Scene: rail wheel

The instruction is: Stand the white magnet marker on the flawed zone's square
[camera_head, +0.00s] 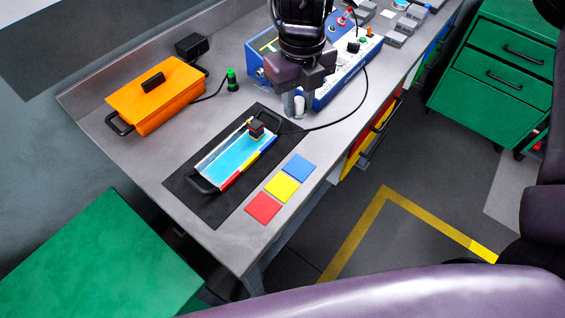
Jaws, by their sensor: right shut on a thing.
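My right gripper (294,104) comes down from the top of the view and is shut on the white magnet marker (299,108), a small pale cylinder partly hidden by the fingers. It is at the near end of the blue instrument box; I cannot tell whether the marker touches the bench. A red square (263,208), a yellow square (281,188) and a blue square (299,168) lie in a row on the bench. Beside them a black-handled tray holds a light blue plate (225,160) edged in red, yellow and blue, with a small dark probe (256,131) at its far end. My left gripper is not in view.
The tray rests on a black mat (219,213). An orange case (155,97), a green-topped dark piece (232,80) and a blue instrument box (345,70) stand on the grey bench. A black cable loops between the box and tray. Green cabinets (505,60) stand to the right.

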